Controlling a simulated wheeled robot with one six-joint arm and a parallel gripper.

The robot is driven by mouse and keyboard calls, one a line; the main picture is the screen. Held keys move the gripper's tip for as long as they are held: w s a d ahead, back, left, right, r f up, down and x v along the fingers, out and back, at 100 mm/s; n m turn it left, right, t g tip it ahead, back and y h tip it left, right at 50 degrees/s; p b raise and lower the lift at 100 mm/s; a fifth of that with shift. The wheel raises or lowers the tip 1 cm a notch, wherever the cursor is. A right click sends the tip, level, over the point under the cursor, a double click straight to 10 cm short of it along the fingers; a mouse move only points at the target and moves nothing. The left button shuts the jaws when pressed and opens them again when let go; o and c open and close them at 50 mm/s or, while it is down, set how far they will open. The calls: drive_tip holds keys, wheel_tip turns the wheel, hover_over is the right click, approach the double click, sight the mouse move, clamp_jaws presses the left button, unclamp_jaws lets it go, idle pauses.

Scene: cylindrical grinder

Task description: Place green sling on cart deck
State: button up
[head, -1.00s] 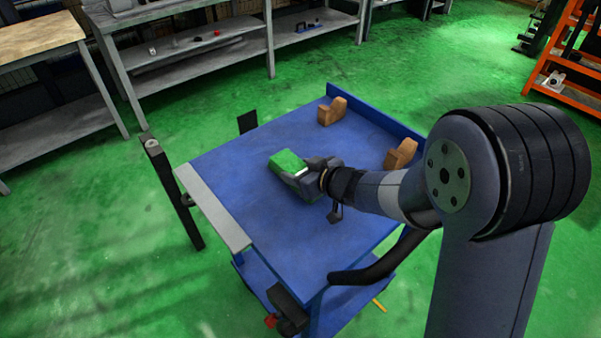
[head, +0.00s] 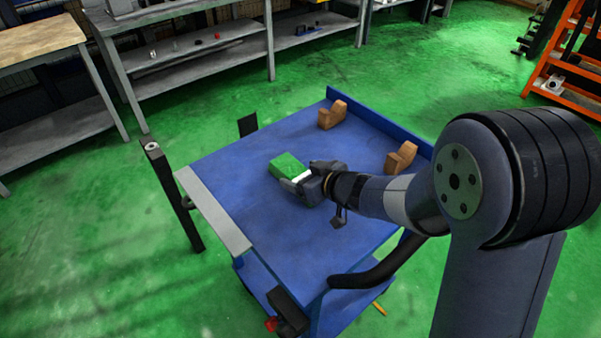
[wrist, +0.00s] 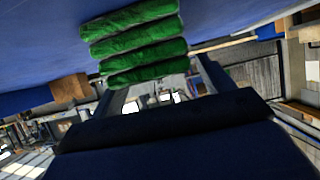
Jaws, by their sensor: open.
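The green sling (head: 287,163) is a folded, stacked bundle on the blue cart deck (head: 240,165), near its middle. In the wrist view the sling (wrist: 135,42) shows several green layers against the blue deck, which fills the top of that picture. My gripper (head: 300,180) is open, low over the deck at the sling's near right side. In the wrist view its fingers (wrist: 158,84) point toward the sling. The sling's end is near the fingertips; whether they touch it I cannot tell. The sling's underside is hidden.
Two brown V-shaped blocks (head: 332,114) (head: 401,158) stand along the deck's far right side, by a raised blue edge. A grey strip (head: 215,212) borders the left edge. A dark post (head: 172,195) stands left of the cart. The front-left deck is clear.

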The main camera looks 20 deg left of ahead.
drive_tip(key=p+v, duration=0.2)
drive_tip(key=v, duration=0.9)
drive_tip(key=b+x, duration=0.2)
drive_tip(key=x, duration=1)
drive_tip(key=shift+a+f+b, duration=0.2)
drive_tip(key=shift+b, duration=0.1)
wheel_tip(320, 180, up, 2)
drive_tip(key=shift+d+r+p, duration=0.15)
drive_tip(key=shift+r+p, duration=0.05)
drive_tip(key=shift+p, duration=0.4)
drive_tip(key=shift+r, duration=0.45)
drive_tip(key=shift+f, duration=0.1)
